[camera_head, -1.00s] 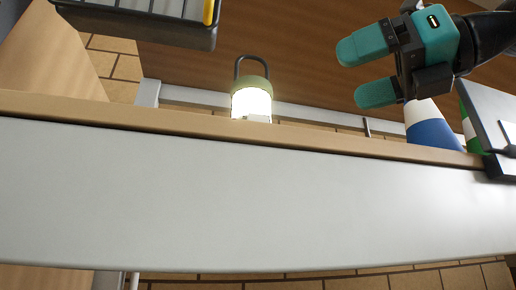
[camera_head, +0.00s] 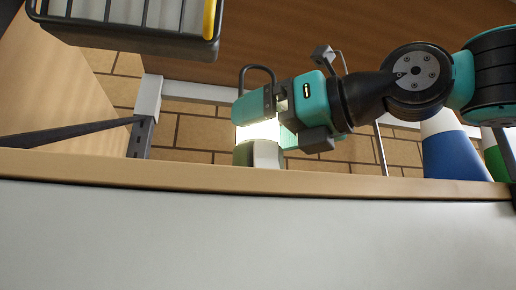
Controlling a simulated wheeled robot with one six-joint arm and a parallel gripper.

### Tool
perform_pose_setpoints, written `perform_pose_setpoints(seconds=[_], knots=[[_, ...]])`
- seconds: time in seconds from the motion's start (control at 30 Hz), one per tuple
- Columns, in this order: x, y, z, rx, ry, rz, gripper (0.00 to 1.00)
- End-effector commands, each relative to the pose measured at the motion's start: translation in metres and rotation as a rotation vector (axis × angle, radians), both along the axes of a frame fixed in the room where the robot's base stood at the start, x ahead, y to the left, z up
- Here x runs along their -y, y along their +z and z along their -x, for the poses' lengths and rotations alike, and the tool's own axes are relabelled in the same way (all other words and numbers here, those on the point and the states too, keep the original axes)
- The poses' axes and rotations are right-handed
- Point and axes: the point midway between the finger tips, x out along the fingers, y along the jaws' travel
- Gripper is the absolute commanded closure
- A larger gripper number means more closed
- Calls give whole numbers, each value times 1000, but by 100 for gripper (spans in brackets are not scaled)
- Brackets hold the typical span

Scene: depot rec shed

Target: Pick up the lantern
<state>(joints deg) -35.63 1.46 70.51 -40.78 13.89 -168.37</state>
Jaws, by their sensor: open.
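The lantern (camera_head: 258,131) glows white and stands upright behind the wooden edge in the middle of the view. Its dark looped handle shows above, and a pale block sits at its lower front. My gripper (camera_head: 262,119) reaches in from the right and is open at the lantern. One teal finger covers much of the lantern's upper body, and the other shows at its right side. Whether the fingers touch it cannot be told. The lantern's green cap is largely hidden.
A wooden edge (camera_head: 300,183) with a pale front panel crosses the foreground. A dark wire basket (camera_head: 120,38) hangs at upper left. A blue and white cone-like object (camera_head: 452,152) and a green and white one (camera_head: 496,160) stand at right.

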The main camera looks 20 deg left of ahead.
Motion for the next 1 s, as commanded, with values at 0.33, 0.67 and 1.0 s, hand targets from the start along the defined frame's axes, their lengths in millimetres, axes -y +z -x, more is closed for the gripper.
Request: perform_pose_setpoints(seconds=[0.33, 0.67, 1.0], knots=[[-16, 0, -5, 0, -2, -1, 9], [-16, 0, -5, 0, -2, -1, 74], [-16, 2, -5, 2, -2, -4, 100]])
